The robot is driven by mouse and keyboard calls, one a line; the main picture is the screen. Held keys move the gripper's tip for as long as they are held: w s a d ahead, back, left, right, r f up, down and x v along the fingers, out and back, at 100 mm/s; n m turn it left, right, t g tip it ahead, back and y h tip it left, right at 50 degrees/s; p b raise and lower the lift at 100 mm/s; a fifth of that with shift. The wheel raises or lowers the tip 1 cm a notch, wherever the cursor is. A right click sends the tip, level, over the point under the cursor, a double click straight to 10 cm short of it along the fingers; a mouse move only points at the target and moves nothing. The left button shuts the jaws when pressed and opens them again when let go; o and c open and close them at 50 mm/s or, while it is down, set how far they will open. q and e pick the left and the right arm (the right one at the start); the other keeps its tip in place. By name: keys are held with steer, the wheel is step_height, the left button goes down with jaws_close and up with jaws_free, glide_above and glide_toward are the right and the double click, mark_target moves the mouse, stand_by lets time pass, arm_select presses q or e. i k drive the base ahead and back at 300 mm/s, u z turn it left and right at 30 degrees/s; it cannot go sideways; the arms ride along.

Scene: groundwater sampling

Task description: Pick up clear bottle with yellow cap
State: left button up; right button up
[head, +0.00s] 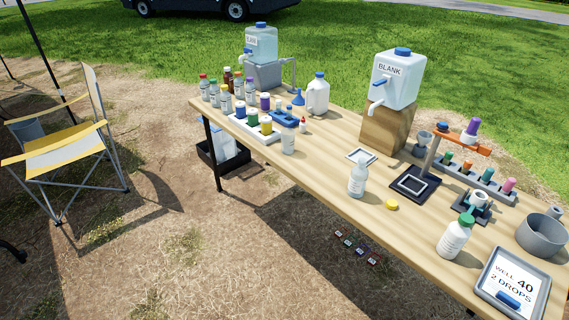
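Several small capped sample bottles stand in a group at the far left end of the wooden table. A clear-looking bottle with a yellow cap (226,99) is at the front of this group, upright and close to its neighbours. A short yellow-capped container (266,126) sits in a white tray. A pale bottle (357,180) with no coloured cap stands nearer the middle, and a loose yellow disc like a cap (391,204) lies beside it. Neither of my grippers is in view.
The table (330,170) also bears a BLANK water container (399,78) on a wooden block, a white jug (318,96), a green-capped bottle (454,238), a grey pot (541,236) and a sign (513,284). A folding chair (62,155) stands left on open ground.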

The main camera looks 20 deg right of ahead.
mark_target(359, 175)
steer(key=u, duration=0.3)
steer(key=i, duration=0.95)
steer(key=z, duration=0.85)
steer(key=i, duration=0.65)
steer(key=z, duration=0.75)
